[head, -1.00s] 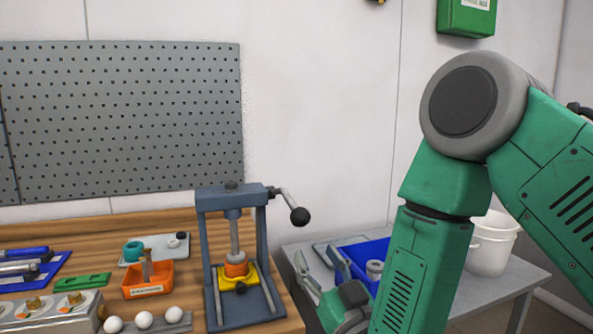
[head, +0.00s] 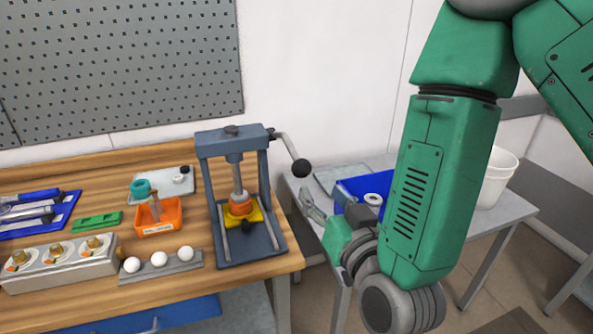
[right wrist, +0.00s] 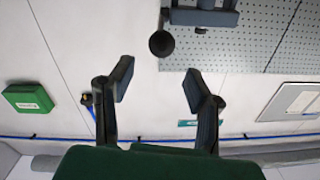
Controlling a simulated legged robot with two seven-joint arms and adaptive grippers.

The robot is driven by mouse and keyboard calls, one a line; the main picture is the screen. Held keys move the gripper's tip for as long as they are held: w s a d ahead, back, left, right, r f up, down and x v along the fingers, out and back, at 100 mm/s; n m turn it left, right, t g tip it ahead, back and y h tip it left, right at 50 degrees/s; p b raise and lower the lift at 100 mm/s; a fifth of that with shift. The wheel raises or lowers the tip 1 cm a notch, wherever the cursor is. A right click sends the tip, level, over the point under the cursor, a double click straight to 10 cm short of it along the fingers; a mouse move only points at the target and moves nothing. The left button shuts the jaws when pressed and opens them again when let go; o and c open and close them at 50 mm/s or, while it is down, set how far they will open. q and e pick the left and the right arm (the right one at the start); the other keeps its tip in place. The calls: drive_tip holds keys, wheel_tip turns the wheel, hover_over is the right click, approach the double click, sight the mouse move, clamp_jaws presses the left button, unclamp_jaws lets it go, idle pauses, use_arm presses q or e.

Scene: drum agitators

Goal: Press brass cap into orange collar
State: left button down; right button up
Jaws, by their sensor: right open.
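The blue-grey lever press (head: 232,144) stands upright on the wooden bench. An orange collar (head: 240,206) sits on its yellow base under the ram; whether a brass cap is on it is too small to tell. The press lever ends in a black knob (head: 301,168), which also shows in the right wrist view (right wrist: 161,43). My right gripper (head: 318,203) is just below and right of that knob. In the right wrist view my right gripper (right wrist: 158,85) is open and empty, with the knob beyond its fingertips. My left gripper is out of view.
A metal block (head: 62,265) with brass-topped pieces, a rack of white balls (head: 159,260) and an orange bin (head: 158,218) stand left of the press. A blue bin (head: 350,190) and a white bucket (head: 497,178) are on the grey side table behind my right arm.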

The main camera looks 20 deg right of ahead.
sight(299, 163)
drive_tip(key=w+b, duration=0.3)
drive_tip(key=shift+w+a+r, duration=0.1)
drive_tip(key=shift+a+r, duration=0.05)
drive_tip(key=shift+a, duration=0.05)
drive_tip(key=w, duration=0.4)
drive_tip(key=w+p, duration=0.1)
drive_tip(key=w, duration=0.2)
drive_tip(key=shift+w+a, duration=0.2)
drive_tip(key=shift+w, duration=0.2)
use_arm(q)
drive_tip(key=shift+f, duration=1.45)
use_arm(e)
drive_tip(key=shift+w, duration=0.6)
drive_tip(key=shift+a, duration=0.1)
clamp_jaws()
